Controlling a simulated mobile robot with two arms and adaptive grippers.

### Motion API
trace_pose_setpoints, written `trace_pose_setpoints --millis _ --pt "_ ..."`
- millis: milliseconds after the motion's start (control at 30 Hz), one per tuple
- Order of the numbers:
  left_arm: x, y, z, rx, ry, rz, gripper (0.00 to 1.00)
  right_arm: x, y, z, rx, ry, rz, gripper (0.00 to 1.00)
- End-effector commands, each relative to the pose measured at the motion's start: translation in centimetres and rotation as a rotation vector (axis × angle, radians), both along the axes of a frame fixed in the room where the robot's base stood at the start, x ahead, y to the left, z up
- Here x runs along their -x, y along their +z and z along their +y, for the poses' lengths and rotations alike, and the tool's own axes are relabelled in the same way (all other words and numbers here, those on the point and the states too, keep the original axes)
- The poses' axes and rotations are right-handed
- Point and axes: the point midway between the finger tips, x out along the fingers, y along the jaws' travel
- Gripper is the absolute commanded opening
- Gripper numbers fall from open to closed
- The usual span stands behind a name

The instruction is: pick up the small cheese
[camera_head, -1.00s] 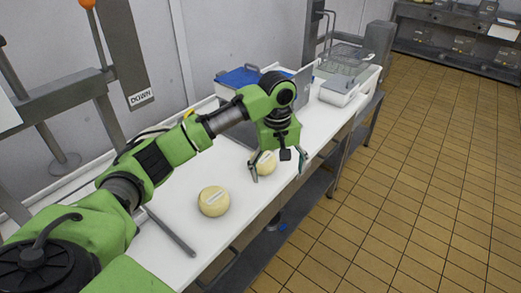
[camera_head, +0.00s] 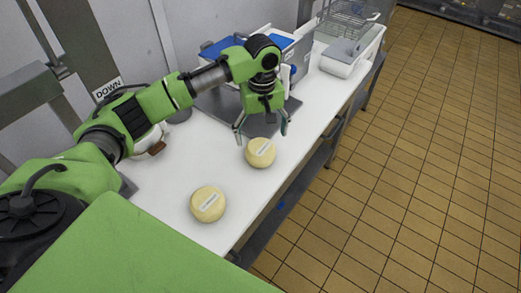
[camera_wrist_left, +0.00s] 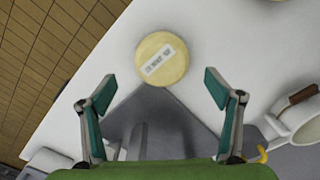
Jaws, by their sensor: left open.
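Two round, pale yellow cheeses with white labels lie apart on the white table. The farther cheese (camera_head: 260,153) looks slightly smaller than the nearer cheese (camera_head: 208,204), though distance may account for that. My left gripper (camera_head: 262,131) is open and empty, pointing down, just behind the farther cheese in the head view. In the left wrist view one cheese (camera_wrist_left: 162,59) lies ahead of the open left gripper (camera_wrist_left: 162,90), roughly centred and beyond the fingertips, not between them. My right gripper is not in view.
The white table (camera_head: 180,175) is clear around the cheeses. A dark grey plate (camera_head: 222,112) lies behind the gripper. A white pot with a brown handle (camera_wrist_left: 296,119) stands to the side. A grey bin with a blue lid (camera_head: 220,46) and a wire basket (camera_head: 347,20) stand at the back.

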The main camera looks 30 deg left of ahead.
Motion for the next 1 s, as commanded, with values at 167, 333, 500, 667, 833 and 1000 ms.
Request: trace_pose_setpoints --millis 167,333,500,667,833,1000 --pt "0.0 -1.8 0.0 -0.001 -0.001 -0.001 0.83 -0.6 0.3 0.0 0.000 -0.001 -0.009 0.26" --pt "0.3 -3.1 0.1 -0.001 0.000 0.001 0.83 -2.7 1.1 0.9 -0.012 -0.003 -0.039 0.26" --pt "0.6 -5.7 0.0 -0.001 0.000 0.001 0.83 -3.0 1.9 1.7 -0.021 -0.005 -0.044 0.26" --pt "0.6 -7.1 0.0 -0.001 -0.002 -0.002 0.83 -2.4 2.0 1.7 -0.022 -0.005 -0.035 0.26" --pt "0.5 -7.2 0.0 0.000 -0.002 -0.003 0.83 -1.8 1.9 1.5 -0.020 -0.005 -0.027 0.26" --pt "0.6 -7.2 0.0 0.000 -0.002 -0.003 0.52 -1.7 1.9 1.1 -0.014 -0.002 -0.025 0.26"
